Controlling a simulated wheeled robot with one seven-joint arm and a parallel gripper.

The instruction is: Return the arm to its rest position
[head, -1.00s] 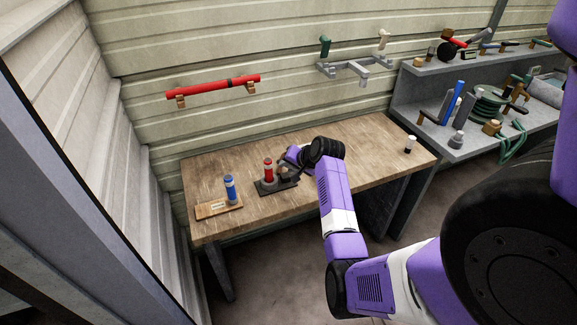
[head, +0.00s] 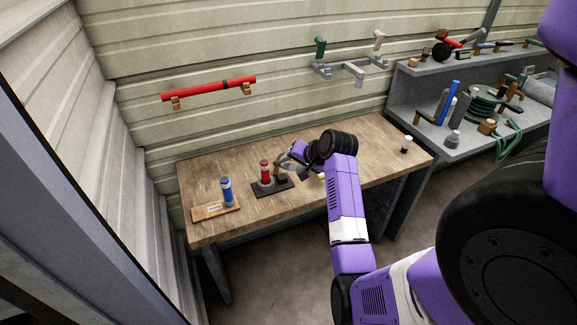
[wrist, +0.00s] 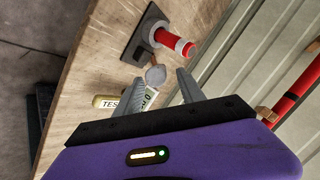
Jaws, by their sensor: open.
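My gripper (head: 297,172) is open, above the wooden workbench, just right of a dark base plate (head: 272,188) that carries a red canister (head: 265,170). In the wrist view, my gripper's two grey fingers (wrist: 160,77) stand apart. The red canister (wrist: 172,42) and dark plate (wrist: 146,34) lie beyond the fingertips. A small grey rounded piece (wrist: 155,75) and a cream cylinder marked "TES" (wrist: 106,102) with a small display show near and between the fingers. I cannot tell their exact distance from the fingers, but nothing appears gripped.
A blue canister (head: 227,191) stands on a wooden board (head: 205,212) at the bench's left. A red bar (head: 205,89) and grey bracket (head: 350,69) are on the wall. A cluttered shelf (head: 425,72) is at right.

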